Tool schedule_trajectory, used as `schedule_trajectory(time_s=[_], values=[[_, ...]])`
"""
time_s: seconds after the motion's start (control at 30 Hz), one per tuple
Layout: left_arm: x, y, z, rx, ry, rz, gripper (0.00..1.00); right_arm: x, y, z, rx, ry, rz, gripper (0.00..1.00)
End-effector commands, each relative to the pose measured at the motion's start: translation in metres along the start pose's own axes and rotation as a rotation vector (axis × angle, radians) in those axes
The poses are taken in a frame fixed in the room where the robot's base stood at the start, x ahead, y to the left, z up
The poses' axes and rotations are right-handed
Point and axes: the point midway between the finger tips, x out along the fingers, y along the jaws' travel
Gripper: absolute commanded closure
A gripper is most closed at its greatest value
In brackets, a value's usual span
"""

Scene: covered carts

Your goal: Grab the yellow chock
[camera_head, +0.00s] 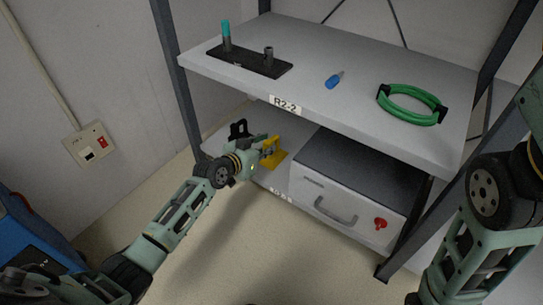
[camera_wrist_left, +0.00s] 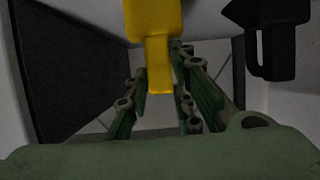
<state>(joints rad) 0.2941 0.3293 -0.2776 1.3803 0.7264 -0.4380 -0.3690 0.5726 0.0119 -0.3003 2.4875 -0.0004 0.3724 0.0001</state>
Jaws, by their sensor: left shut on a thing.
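The yellow chock (camera_head: 273,155) is on the lower shelf of the rack, left of a grey box. My left gripper (camera_head: 262,150) reaches in from the left and is at the chock. In the left wrist view the chock's yellow handle (camera_wrist_left: 158,62) comes down between the green fingers of my left gripper (camera_wrist_left: 160,95), which are shut on it. Part of the chock is hidden by the gripper in the head view. My right arm shows at the right edge, but its gripper is out of view.
A black item (camera_head: 239,130) stands beside the chock; a dark shape (camera_wrist_left: 275,40) also shows in the wrist view. The grey box (camera_head: 340,190) with a handle and red knob is close on the right. The upper shelf (camera_head: 330,110) overhangs, bearing a green cable loop (camera_head: 411,104).

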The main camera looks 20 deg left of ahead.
Motion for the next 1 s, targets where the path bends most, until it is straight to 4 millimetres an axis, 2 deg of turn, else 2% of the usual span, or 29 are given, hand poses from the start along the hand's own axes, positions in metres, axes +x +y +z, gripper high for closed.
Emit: schedule_trajectory(time_s=[0.17, 0.77, 0.97, 1.0], values=[[0.000, 0.000, 0.000, 0.000, 0.000, 0.000, 1.00, 0.000, 0.000, 0.000, 0.000, 0.000, 0.000, 1.00], [0.000, 0.000, -0.002, 0.000, 0.003, 0.000, 1.00, 0.000, 0.000, 0.000, 0.000, 0.000, 0.000, 1.00], [-0.004, 0.000, -0.012, 0.000, 0.004, 0.000, 1.00, 0.005, 0.002, 0.001, 0.001, 0.003, 0.004, 1.00], [-0.006, 0.000, -0.016, 0.001, 0.004, -0.001, 1.00, 0.000, 0.004, 0.007, 0.002, -0.019, 0.010, 1.00]])
